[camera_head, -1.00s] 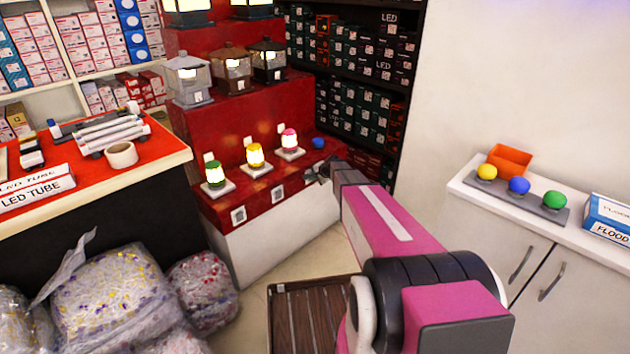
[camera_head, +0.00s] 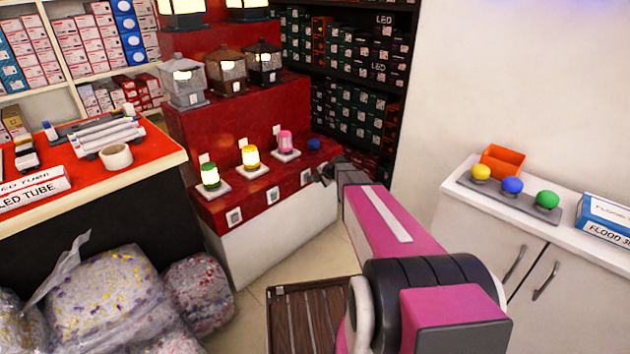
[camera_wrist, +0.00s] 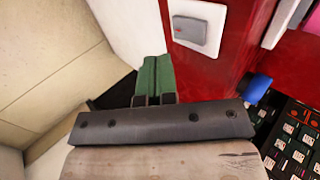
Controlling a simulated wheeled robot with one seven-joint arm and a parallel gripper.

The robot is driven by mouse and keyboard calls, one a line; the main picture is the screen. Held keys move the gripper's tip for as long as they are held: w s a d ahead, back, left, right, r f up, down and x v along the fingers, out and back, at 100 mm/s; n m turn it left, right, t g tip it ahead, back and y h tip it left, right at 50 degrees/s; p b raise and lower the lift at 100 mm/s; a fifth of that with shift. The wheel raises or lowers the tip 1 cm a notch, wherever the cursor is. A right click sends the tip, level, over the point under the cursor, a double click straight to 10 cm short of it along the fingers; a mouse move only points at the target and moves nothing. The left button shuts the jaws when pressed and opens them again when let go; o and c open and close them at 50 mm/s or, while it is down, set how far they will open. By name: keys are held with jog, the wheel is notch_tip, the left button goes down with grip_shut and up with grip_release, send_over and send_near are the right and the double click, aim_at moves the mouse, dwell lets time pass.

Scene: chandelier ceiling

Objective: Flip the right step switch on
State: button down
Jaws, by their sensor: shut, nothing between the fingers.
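The right step switch (camera_head: 306,177) is a small light plate on the red front of the lower display step. In the wrist view a white switch plate with a grey rocker (camera_wrist: 197,25) shows at top centre; I take it for the same switch. My gripper (camera_head: 322,172) is just right of it in the head view. In the wrist view its green fingers (camera_wrist: 155,78) are shut and empty, below and left of the switch, apart from it in the picture. The pink lamp (camera_head: 286,142) above the switch looks dull. I cannot tell the rocker's tilt.
The yellow lamp (camera_head: 251,158) and green lamp (camera_head: 210,178) glow, with a middle switch (camera_head: 273,195) and left switch (camera_head: 233,217) below. A blue knob (camera_head: 314,144) sits on the step's right end. A white cabinet (camera_head: 480,240) stands right; plastic bags (camera_head: 110,300) lie left.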

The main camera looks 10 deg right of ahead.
jog(key=v, duration=0.8)
jog(key=shift+s+d, duration=0.1)
jog(key=shift+s, duration=0.1)
jog(key=shift+f, duration=0.6)
jog(key=w+a+r+x, duration=0.1)
jog(key=x, duration=1.2)
jog(key=shift+w+r, duration=0.25)
jog(key=shift+r, duration=0.1)
